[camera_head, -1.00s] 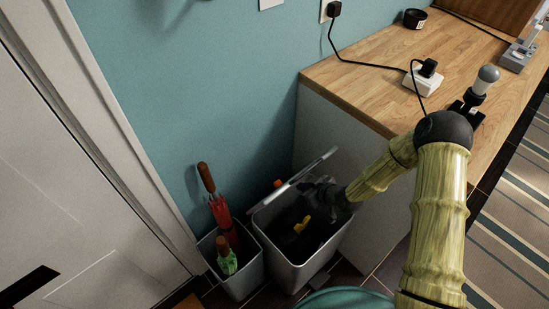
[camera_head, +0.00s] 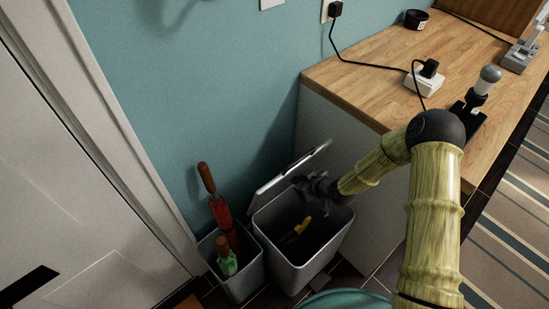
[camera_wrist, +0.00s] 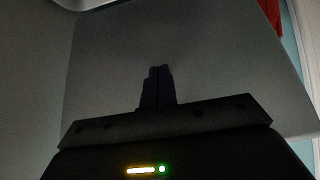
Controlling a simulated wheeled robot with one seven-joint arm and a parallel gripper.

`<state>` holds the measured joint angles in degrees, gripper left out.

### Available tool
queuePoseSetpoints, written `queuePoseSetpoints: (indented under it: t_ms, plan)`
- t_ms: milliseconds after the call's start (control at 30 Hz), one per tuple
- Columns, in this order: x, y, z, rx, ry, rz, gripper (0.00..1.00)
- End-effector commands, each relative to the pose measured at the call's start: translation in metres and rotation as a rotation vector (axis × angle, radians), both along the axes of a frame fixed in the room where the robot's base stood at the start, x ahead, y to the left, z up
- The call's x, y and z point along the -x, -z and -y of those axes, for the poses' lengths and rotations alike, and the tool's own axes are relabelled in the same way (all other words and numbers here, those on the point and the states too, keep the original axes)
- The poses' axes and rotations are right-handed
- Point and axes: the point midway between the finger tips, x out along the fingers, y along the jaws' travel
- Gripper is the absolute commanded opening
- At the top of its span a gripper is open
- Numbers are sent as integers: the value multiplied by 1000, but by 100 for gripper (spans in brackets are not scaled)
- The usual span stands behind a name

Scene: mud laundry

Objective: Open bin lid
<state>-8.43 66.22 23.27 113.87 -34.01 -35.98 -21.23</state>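The grey bin (camera_head: 300,278) stands on the floor between the wall and the counter, with its mouth uncovered. Its lid (camera_head: 282,177) is raised on the wall side and tilted up. A yellow item (camera_head: 302,225) shows inside the bin. My gripper (camera_head: 303,182) is above the bin mouth, at the inner face of the lid. In the wrist view, the lid's grey inner face (camera_wrist: 200,55) fills most of the picture. The fingers (camera_wrist: 158,74) are together there, with nothing seen between them. Whether the fingertips touch the lid is unclear.
A smaller grey bin (camera_head: 242,284) with a red umbrella (camera_head: 220,210) and a green item (camera_head: 227,264) stands just left. The wooden counter (camera_head: 375,75) is at the right, with a charger (camera_head: 424,84). A white door (camera_head: 80,200) is at the left.

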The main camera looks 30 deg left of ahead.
Motion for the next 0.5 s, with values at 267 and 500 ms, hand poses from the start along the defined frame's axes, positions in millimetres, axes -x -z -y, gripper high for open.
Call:
queuePoseSetpoints:
  t_ms: [267,500]
  plan:
    - [-3,-1,-9,-1,-1,1,0]
    - [-7,-2,-16,0,-1,2,0]
